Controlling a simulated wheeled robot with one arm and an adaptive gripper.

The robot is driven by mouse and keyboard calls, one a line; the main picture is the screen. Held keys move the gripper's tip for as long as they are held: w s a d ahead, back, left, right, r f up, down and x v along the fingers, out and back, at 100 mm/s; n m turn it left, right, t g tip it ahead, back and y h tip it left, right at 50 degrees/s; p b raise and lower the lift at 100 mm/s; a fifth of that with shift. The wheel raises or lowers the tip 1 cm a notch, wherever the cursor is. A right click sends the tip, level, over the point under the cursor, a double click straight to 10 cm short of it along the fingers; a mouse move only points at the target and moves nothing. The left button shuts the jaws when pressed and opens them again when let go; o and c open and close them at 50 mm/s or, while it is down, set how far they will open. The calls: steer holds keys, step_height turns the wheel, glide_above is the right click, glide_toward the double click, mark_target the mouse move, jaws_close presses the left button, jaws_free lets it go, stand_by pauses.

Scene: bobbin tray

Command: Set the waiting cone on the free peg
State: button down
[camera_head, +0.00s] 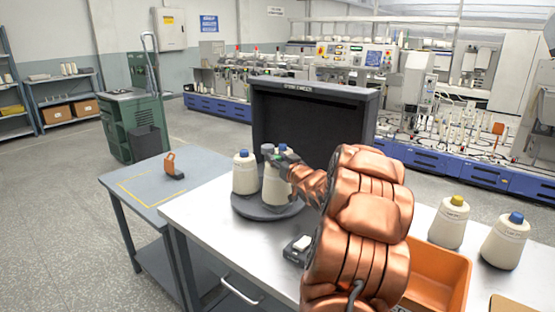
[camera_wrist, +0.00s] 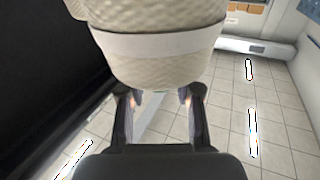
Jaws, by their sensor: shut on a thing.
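A second cream cone (camera_head: 245,175) with a blue tip stands on the tray just to the left. I cannot tell whether the held cone touches the tray. No bare peg shows; my arm hides the tray's right side.
A black upright panel (camera_head: 312,125) stands behind the tray. An orange bin (camera_head: 438,270), a yellow-tipped cone (camera_head: 448,225) and a blue-tipped cone (camera_head: 503,243) are at the right. A small device (camera_head: 297,250) lies in front. The metal table (camera_head: 215,237) is clear at front left.

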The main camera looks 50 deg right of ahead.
steer(key=shift+f+b, duration=0.5)
steer(key=shift+f, duration=0.4)
steer(key=c, duration=0.7)
jaws_free()
steer(key=shift+v, duration=6)
steer(key=shift+w, duration=0.1)
